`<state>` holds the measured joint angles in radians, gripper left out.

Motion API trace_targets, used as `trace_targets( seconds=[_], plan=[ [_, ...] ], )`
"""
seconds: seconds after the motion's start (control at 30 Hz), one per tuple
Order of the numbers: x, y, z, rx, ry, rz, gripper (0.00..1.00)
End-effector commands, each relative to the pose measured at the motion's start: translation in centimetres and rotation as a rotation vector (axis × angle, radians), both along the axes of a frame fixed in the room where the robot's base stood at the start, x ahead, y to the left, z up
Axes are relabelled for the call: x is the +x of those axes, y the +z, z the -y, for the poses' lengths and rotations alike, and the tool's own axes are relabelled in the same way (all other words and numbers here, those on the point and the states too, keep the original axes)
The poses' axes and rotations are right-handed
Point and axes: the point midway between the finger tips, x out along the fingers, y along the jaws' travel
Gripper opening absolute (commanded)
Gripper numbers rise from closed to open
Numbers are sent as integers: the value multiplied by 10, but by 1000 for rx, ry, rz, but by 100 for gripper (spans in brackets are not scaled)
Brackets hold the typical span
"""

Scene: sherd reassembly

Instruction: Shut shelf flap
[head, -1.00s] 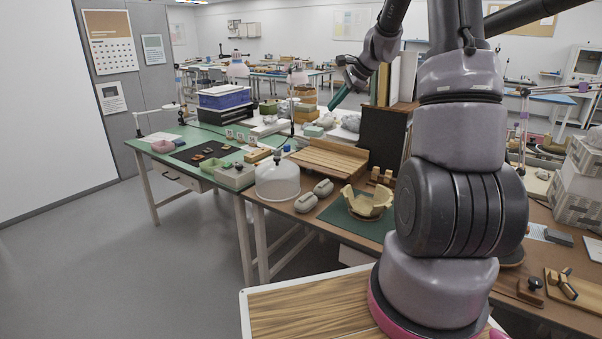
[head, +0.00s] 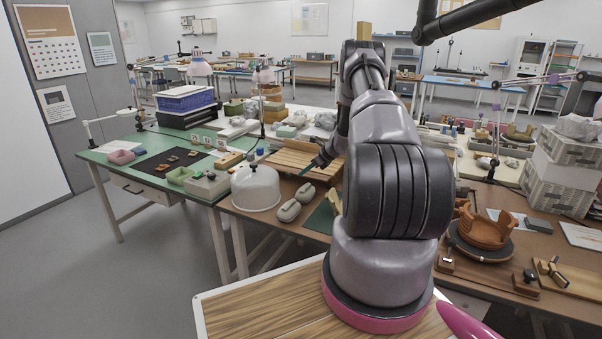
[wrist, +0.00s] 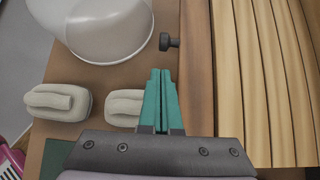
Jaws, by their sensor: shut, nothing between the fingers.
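A slatted wooden panel (head: 290,157), which looks like the shelf flap, lies lowered on the brown bench, partly hidden behind my arm. In the wrist view its pale slats (wrist: 262,80) fill the right side, with a darker wooden rail (wrist: 196,75) along the near edge. A dark knob (wrist: 168,42) sticks out from that rail. My gripper (head: 304,171) is low by the panel's front edge. In the wrist view its teal fingers (wrist: 160,73) are together and empty, left of the rail and just short of the knob. I cannot tell whether they touch the rail.
A clear dome (head: 255,187) and two grey blocks, one of them (head: 289,210) nearest the front, stand left of my gripper. A green mat (head: 320,217) lies in front, partly hidden by my arm. A brown pot (head: 486,229) stands at right. The floor at left is clear.

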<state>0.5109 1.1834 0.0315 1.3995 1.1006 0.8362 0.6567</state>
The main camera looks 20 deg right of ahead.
Motion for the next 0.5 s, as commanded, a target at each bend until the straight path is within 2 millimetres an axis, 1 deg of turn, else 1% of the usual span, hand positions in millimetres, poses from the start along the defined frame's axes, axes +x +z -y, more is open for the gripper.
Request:
trace_targets(
  seconds=[0.03,0.23,0.33,0.5],
  plan=[
    [5,-8,-6,2,2,-1,0],
    [25,-34,-22,0,2,-1,0],
    [32,-43,-29,0,2,-1,0],
    [39,-52,-34,0,3,0,0]
  ],
)
